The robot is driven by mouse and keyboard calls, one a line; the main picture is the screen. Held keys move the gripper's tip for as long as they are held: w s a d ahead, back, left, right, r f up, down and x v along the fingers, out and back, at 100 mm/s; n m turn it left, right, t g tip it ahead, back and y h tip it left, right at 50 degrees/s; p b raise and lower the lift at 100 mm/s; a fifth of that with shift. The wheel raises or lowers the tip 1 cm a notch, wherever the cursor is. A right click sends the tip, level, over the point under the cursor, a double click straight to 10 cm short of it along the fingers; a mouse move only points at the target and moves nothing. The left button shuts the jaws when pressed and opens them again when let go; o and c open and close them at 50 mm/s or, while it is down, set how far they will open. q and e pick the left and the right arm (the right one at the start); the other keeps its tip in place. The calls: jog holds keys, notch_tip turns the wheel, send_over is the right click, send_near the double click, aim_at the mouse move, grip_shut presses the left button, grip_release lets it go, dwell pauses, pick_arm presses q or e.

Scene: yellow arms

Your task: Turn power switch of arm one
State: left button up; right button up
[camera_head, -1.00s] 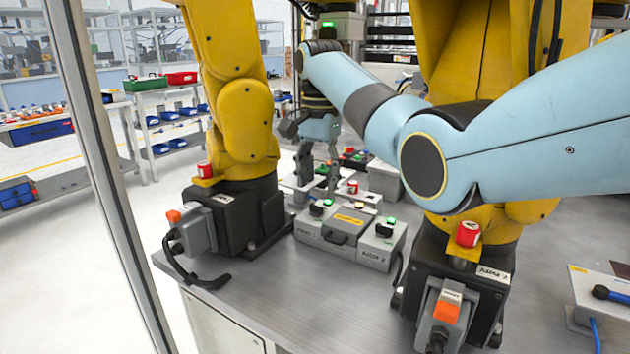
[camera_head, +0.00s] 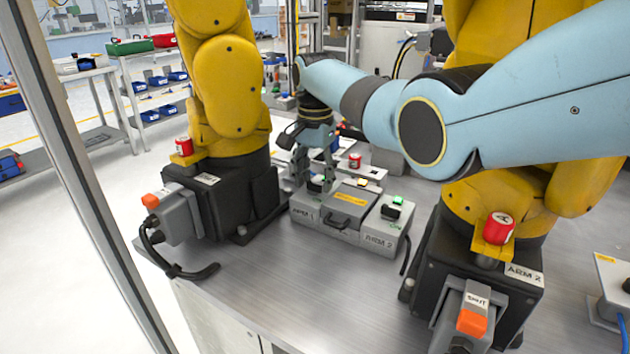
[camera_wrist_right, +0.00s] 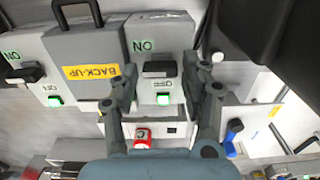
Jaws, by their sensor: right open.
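My right gripper (camera_head: 314,176) points down over the ARM 1 half, open, partly hiding the black ARM 1 switch (camera_head: 317,185). In the right wrist view, the black switch (camera_wrist_right: 160,68) sits between the open fingers (camera_wrist_right: 161,72), with no clear contact. My left gripper is out of view.
The ARM 2 switch (camera_head: 391,211) has its own green light. A grey BACK-UP case (camera_head: 350,203) sits between the halves. Yellow robot arms stand left (camera_head: 228,90) and right (camera_head: 500,200) of the box. The table front (camera_head: 290,290) is clear.

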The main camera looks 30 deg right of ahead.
jog(key=shift+f, duration=0.35)
jog(key=c, duration=0.9)
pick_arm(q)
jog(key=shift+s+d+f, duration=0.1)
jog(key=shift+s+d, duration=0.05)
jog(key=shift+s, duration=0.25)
